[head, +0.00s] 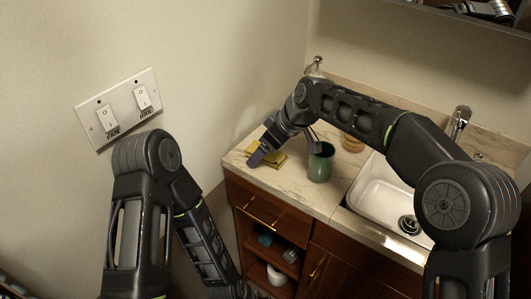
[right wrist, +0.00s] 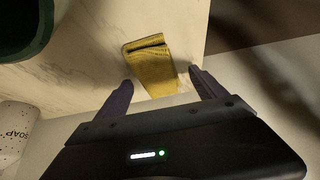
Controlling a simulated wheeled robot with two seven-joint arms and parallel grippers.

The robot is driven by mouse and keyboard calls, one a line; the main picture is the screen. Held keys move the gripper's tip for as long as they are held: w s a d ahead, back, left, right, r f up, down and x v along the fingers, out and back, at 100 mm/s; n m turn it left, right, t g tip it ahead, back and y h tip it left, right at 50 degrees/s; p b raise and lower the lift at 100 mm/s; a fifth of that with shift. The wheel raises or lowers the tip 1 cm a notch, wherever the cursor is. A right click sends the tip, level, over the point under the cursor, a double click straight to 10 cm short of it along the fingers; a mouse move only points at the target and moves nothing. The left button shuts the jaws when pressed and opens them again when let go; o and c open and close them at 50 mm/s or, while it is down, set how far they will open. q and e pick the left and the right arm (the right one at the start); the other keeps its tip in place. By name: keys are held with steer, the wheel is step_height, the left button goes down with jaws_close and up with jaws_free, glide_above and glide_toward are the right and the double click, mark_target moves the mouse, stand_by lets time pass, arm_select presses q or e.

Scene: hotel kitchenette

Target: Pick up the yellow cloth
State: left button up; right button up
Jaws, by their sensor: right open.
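The yellow cloth (head: 277,157) lies folded on the marble counter at its left end, partly hidden by my right gripper (head: 262,154) in the head view. In the right wrist view the cloth (right wrist: 151,67) lies ahead of and between the two purple fingertips of my right gripper (right wrist: 158,82). The fingers are apart, one on each side of the cloth's near end, with nothing held. Whether they touch the cloth cannot be told. My left arm hangs at the lower left in the head view, and its gripper is not in view.
A green cup (head: 320,163) stands close right of the cloth. A white sink (head: 385,190) with a faucet (head: 459,122) is further right. The wall with switches (head: 120,107) bounds the left side.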

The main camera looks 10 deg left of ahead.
steer(key=shift+f, duration=0.15)
steer(key=shift+c, duration=0.6)
steer(key=c, duration=1.5)
steer(key=shift+r, duration=0.3)
step_height(320, 180, up, 10)
steer(key=shift+f+p, duration=0.1)
steer(key=shift+p, duration=0.25)
